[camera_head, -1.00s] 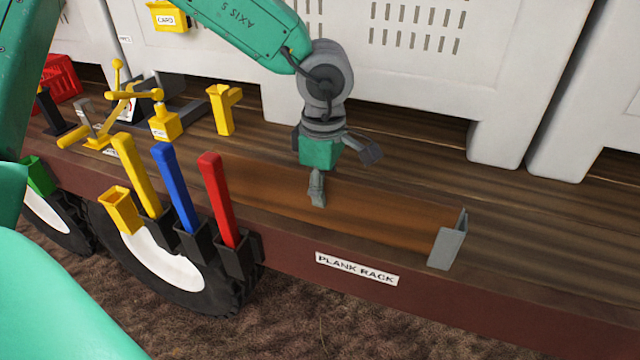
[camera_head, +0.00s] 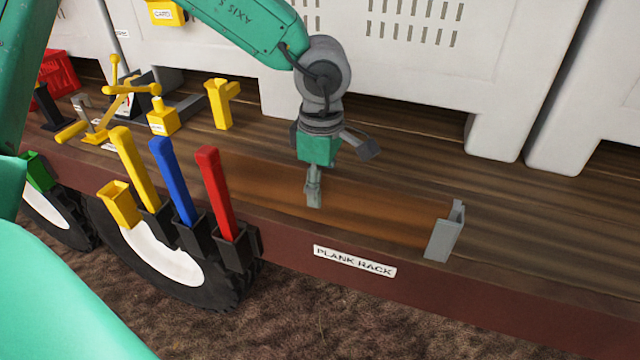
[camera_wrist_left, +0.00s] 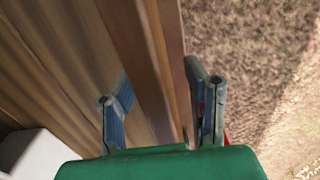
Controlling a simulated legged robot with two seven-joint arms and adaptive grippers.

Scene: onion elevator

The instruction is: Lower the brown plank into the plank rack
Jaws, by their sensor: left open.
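The brown plank (camera_head: 385,212) stands on its long edge along the front of the wooden deck, above the PLANK RACK label (camera_head: 354,261). Its right end is at the grey upright bracket of the plank rack (camera_head: 443,234); its left end is hidden behind the red handle. My left gripper (camera_head: 338,168) comes down over the plank's middle, jaws open, one finger in front of it and one behind. In the left wrist view the plank (camera_wrist_left: 138,40) runs between the two spread fingers (camera_wrist_left: 160,100). Whether its lower edge is fully seated cannot be told. My right gripper is not in view.
Yellow, blue and red handles (camera_head: 215,190) stand in black holders left of the plank. A yellow post (camera_head: 221,105) and a yellow lever assembly (camera_head: 125,95) are behind them. White bins (camera_head: 400,70) line the back. The deck right of the bracket is clear.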

